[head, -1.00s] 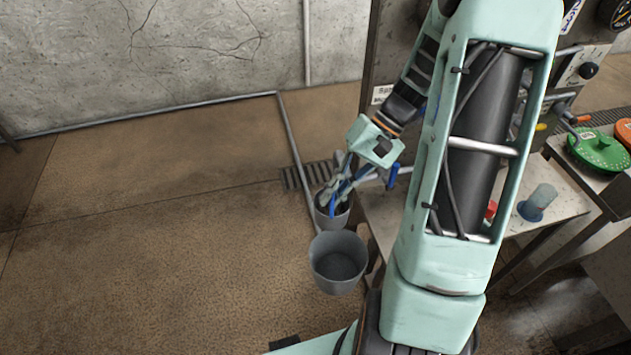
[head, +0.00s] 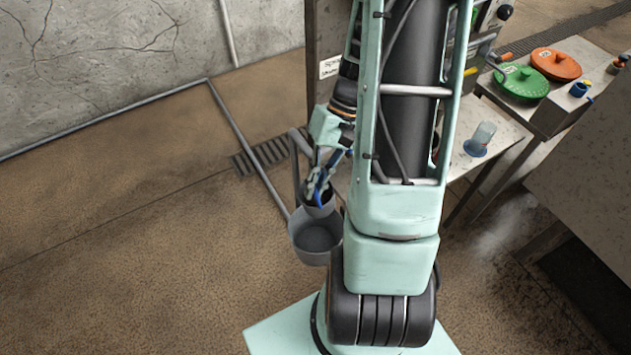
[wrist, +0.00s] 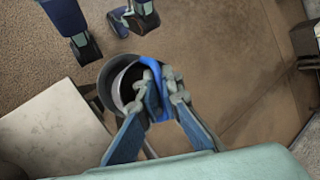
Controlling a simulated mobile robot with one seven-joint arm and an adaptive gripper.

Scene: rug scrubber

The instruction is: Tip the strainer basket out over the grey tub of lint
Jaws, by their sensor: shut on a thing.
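The grey tub (head: 296,240) stands on the brown floor in the head view, with dark grey lint inside. My gripper (head: 318,190) is shut on the blue handle of the strainer basket (head: 319,208). The grey basket hangs beneath the fingers and overlaps the tub's far rim in the head view. I cannot tell its height above the tub. In the wrist view my gripper (wrist: 160,103) pinches the blue handle (wrist: 158,72). A round grey rim with a dark inside shows behind the fingers, which partly hide it. The basket looks roughly upright; its contents are unclear.
A metal bench (head: 500,148) with a clear cup on a blue base (head: 480,138) stands right of my arm. Green (head: 520,82) and orange (head: 556,64) lids lie beyond. A floor grate (head: 262,156) and a grey pipe lie behind the tub. Floor to the left is clear.

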